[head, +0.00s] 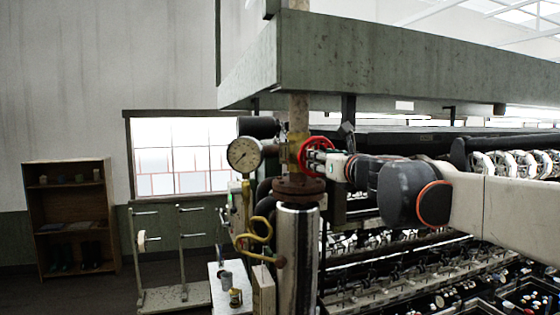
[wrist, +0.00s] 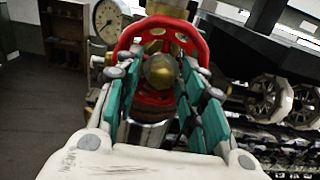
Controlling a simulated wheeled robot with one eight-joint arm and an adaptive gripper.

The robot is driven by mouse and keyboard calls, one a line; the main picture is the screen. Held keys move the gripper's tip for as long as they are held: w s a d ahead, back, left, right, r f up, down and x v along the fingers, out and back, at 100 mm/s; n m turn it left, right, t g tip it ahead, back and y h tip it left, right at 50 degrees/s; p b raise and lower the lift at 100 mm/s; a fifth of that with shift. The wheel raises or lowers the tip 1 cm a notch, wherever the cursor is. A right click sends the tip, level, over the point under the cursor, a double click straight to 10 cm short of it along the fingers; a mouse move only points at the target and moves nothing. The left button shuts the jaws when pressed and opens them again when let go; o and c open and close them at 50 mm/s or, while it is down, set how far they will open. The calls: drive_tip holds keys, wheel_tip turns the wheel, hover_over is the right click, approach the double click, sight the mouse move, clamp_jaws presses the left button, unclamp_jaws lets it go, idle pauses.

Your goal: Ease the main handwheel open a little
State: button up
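The red main handwheel (head: 314,153) is on the valve at the upright pipe, just left of my gripper (head: 332,163) in the head view. In the wrist view the handwheel (wrist: 121,38) is straight ahead, with a brass hub in its middle. My gripper (wrist: 158,78) reaches it with its two teal-padded fingers spread apart. The fingertips are at the left and right sides of the wheel, and its lower rim shows between them. I cannot tell whether the pads press on the rim.
A round pressure gauge (head: 244,154) and a curled brass pipe (head: 260,230) are close left of the wheel. A steel cylinder (head: 298,245) stands below it. A grey-green beam (head: 390,62) runs overhead. Reeling machinery (head: 420,260) fills the right; a shelf (head: 70,215) stands far left.

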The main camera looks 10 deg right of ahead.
drive_tip(key=shift+s+d+r, duration=0.1)
drive_tip(key=shift+s+d, duration=0.05)
drive_tip(key=shift+s, duration=0.1)
clamp_jaws()
drive_tip(key=n, duration=1)
unclamp_jaws()
drive_tip(key=shift+c, duration=0.3)
